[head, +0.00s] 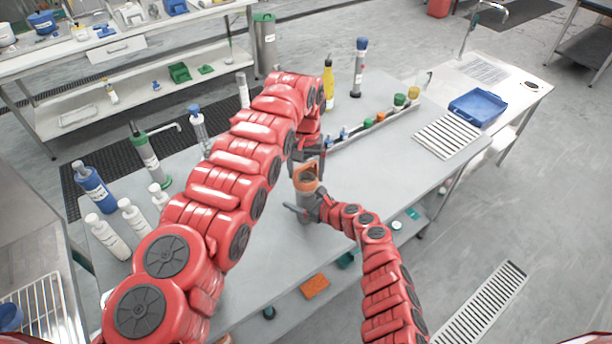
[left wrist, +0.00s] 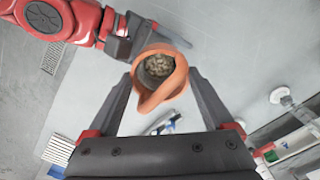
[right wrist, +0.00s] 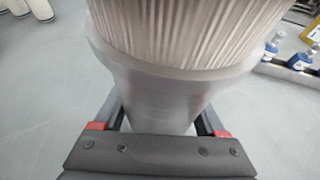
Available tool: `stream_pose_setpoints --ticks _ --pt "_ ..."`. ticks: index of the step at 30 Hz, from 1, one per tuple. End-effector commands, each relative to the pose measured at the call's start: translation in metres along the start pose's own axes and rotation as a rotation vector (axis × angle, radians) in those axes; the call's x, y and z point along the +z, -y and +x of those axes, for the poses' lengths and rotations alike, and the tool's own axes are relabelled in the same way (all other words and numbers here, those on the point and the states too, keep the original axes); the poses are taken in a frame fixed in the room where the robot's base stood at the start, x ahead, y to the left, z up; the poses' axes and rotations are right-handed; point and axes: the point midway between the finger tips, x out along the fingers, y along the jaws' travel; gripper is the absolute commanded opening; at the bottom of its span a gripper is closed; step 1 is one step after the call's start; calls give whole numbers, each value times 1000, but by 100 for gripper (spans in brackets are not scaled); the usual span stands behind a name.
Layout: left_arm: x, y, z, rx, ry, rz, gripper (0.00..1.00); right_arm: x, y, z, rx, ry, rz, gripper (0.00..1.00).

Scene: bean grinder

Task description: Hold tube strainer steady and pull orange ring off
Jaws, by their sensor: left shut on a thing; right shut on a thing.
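The orange ring (head: 306,178) sits around the top of the grey tube strainer (head: 305,200), above the middle of the table. My left gripper (head: 308,158) is shut on the ring from above. In the left wrist view the ring (left wrist: 152,101) lies between the two fingers, with a pointed lip and brown bits visible inside the tube. My right gripper (head: 308,208) is shut on the tube strainer's side, lower down. In the right wrist view the strainer (right wrist: 165,95) is a smooth pale body with a ribbed upper part between the fingers. Its base is partly hidden.
Behind stand a yellow bottle (head: 328,82) and a dark tube with a blue cap (head: 359,68). A rack with small bottles (head: 380,122) runs along the back right. Several bottles (head: 108,236) stand at the left. The table's front is mostly clear.

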Motion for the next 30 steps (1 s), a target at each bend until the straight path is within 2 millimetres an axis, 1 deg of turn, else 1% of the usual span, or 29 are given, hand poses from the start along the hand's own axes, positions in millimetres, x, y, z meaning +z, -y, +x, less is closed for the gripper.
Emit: stream_pose_setpoints --ticks 1,3,10,13,19,20,24,30 --pt "-2 0 -12 -1 -8 1 32 -1 0 0 0 -2 0 0" --pt "-2 0 -27 -1 -6 1 32 -1 0 0 0 -2 0 0" --pt "-1 -2 -71 0 -3 2 32 -1 0 0 0 -2 0 0" --pt "-1 -1 -80 0 -4 0 32 -1 0 0 0 -2 0 0" --pt "0 0 -80 0 -2 0 32 -1 0 0 0 -1 0 0" --pt "0 0 -80 0 -2 0 32 -1 0 0 0 -1 0 75" --pt "0 0 -80 0 -2 0 32 -1 0 0 0 -1 0 100" --pt "0 0 -80 0 -1 0 32 -1 0 0 0 -1 0 100"
